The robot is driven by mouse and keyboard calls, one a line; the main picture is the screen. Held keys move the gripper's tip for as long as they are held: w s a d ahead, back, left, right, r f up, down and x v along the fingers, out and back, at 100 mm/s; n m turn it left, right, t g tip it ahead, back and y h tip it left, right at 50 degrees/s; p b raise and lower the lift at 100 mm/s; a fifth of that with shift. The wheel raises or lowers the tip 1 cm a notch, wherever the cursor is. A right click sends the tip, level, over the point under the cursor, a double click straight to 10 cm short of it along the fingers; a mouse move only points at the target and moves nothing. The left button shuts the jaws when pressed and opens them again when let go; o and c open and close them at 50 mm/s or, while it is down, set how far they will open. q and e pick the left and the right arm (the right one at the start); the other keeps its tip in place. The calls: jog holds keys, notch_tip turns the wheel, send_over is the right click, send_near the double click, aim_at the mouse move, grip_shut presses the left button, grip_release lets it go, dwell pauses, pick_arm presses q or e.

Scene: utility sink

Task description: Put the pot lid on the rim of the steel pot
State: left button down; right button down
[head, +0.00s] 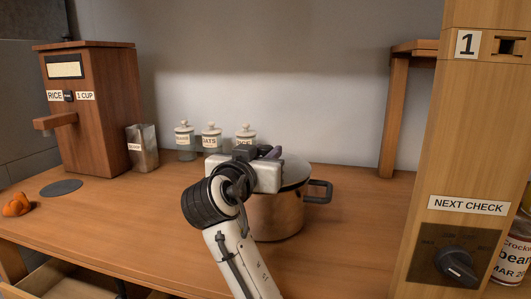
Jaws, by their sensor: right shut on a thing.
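The steel pot (278,217) stands on the wooden counter right of centre, with a dark side handle on its right. The pot lid (296,173) shows as a pale, shiny surface at the top of the pot, mostly behind my gripper. My right gripper (268,153) is over the pot and shut on the lid; its fingertips and the grip point are largely hidden by its own body. I cannot tell whether the lid touches the rim all round or is slightly above it. My left gripper is not in view.
A wooden rice dispenser (90,108) and a metal container (143,148) are at left. A dark round disc (61,188) and an orange item (16,205) lie on the counter. A wooden post with a knob (457,267) rises at right.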

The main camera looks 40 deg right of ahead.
aim_at(265, 196)
jog(key=shift+f+b, duration=0.4)
jog(key=shift+f, duration=0.1)
jog(key=c, duration=1.4)
grip_release()
jog(key=shift+o, duration=0.2)
jog(key=v, duration=1)
jog(key=shift+b, duration=0.35)
